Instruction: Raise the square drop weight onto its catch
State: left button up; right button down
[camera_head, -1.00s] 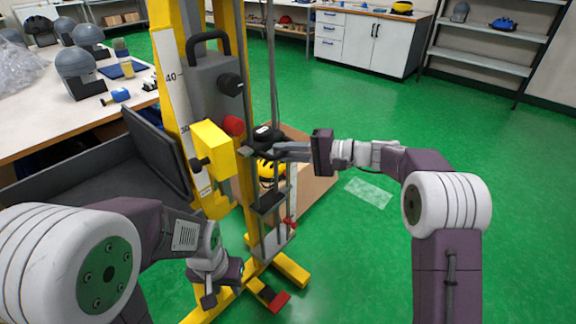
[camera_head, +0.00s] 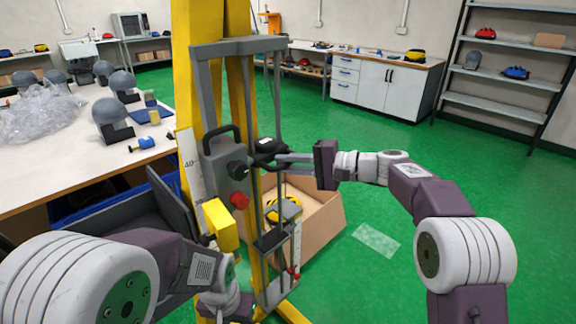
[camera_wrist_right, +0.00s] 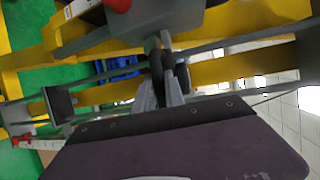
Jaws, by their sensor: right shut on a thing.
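The drop tower has yellow posts (camera_head: 208,70) and slim grey guide rails. The dark drop weight (camera_head: 268,147) sits between the rails, beside the upper half of a grey housing (camera_head: 218,163) with a black knob and a red knob. My right gripper (camera_head: 280,159) reaches in from the right and is shut on the weight's black grip; in the right wrist view, its fingers meet this dark grip (camera_wrist_right: 157,66) in front of the grey housing (camera_wrist_right: 190,22). I cannot tell whether the weight touches a catch. My left gripper (camera_head: 225,302) hangs low by the tower; its fingers are unclear.
A dark platform (camera_head: 272,238) spans the rails lower down. An open cardboard box (camera_head: 325,222) with a yellow helmet (camera_head: 284,209) stands behind the tower. A workbench (camera_head: 75,165) is at the left.

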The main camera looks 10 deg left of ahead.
jog(key=shift+r, duration=0.3)
jog(key=c, duration=1.4)
grip_release()
jog(key=shift+w+f, duration=0.1)
jog(key=v, duration=0.9)
jog(key=shift+f, duration=0.1)
